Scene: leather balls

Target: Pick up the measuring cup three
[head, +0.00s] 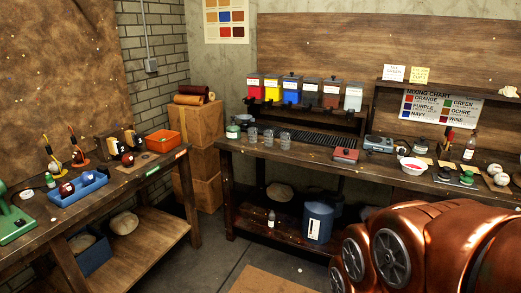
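Three small clear cups stand in a row on the back workbench (330,159), in front of a black grate. They are the left cup (252,135), the middle cup (268,138) and the right cup (284,140). They look like measuring cups, but any markings are too small to read, so I cannot tell which is number three. My copper arm fills the lower right of the head view. My gripper is not in view.
Coloured dispensers (292,88) stand on a shelf behind the cups. A left bench (150,215) holds a blue tray (78,187). Open floor lies between the benches.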

